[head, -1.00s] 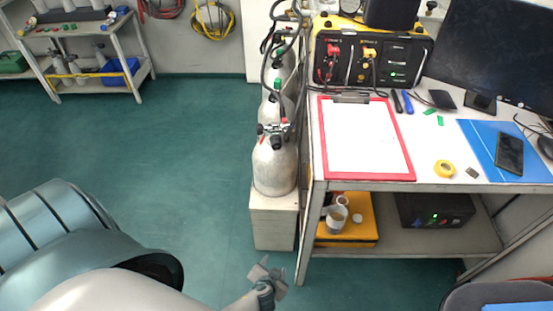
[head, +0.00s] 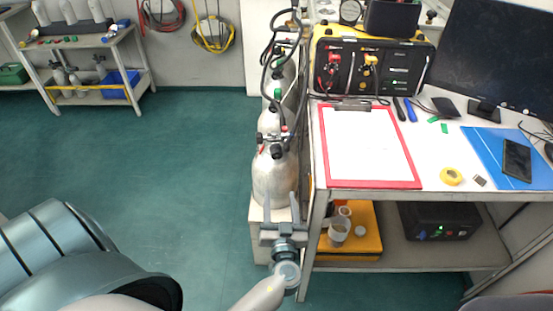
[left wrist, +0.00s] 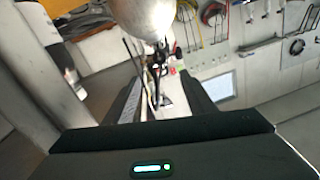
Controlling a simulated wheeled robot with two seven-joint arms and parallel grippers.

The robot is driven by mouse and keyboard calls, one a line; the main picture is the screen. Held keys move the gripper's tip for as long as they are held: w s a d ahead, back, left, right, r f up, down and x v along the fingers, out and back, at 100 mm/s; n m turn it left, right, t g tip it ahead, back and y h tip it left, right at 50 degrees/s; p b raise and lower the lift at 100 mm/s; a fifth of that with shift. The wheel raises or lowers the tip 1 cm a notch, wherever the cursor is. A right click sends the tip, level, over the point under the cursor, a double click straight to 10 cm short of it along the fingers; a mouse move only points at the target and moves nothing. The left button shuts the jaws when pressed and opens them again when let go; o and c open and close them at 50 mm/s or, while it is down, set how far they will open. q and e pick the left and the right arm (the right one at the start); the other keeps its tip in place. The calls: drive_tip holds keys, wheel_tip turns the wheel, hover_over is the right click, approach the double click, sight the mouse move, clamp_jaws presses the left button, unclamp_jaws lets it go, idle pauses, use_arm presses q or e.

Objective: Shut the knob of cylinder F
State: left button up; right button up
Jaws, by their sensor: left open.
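A row of silver-grey cylinders stands left of the workbench. The nearest cylinder (head: 270,183) has a valve on top with a dark knob (head: 277,152) facing me. I cannot read any letter, so I cannot tell which one is F. My left gripper (head: 280,203) is open in front of the nearest cylinder's lower body, below its knob, fingers pointing towards it. In the left wrist view the open fingers (left wrist: 165,92) have a cylinder body (left wrist: 147,16) beyond them, with a valve and hose between them in the picture. Nothing is held. My right gripper is out of view.
The workbench (head: 430,196) stands close on the right, its front leg beside my left gripper. Black hoses (head: 270,75) run above the cylinders.

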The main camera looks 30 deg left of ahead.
use_arm(q)
drive_tip(key=shift+w, duration=0.1)
drive_tip(key=p, duration=0.4)
approach(276, 157)
drive_tip(key=x, duration=0.4)
drive_tip(key=shift+w+r, duration=0.15)
drive_tip(key=x, duration=0.3)
drive_tip(key=shift+w+a, duration=0.2)
drive_tip(key=shift+w, duration=0.05)
drive_tip(key=shift+w+a+f, duration=0.2)
drive_tip(key=shift+w+a, duration=0.25)
drive_tip(key=shift+w, duration=0.1)
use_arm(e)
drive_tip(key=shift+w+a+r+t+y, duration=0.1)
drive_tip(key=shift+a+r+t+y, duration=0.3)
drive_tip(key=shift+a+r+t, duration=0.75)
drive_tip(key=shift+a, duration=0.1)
use_arm(q)
drive_tip(key=c, duration=1)
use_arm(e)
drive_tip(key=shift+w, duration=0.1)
